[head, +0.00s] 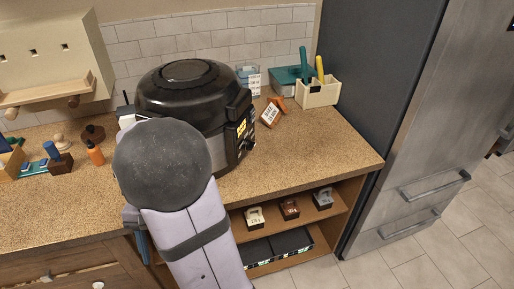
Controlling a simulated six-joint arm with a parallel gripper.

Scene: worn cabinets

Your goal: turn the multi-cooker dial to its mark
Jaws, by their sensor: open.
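The multi-cooker (185,92) is a large black rounded appliance with its lid shut, standing on the speckled counter left of the middle. Its control panel (243,132) faces right and carries a small lit yellow display. A small round shape low on the panel may be the dial; its pointer and mark are too small to make out. My arm's grey rounded joint stands in front of the cooker and covers its lower left.
A cream caddy (318,92) with green and yellow handles and a teal box (288,80) stand at the back right. A small card sign (270,114) stands right of the cooker. An orange bottle (95,152) stands at left. The right counter front (318,148) is clear beside the fridge (420,130).

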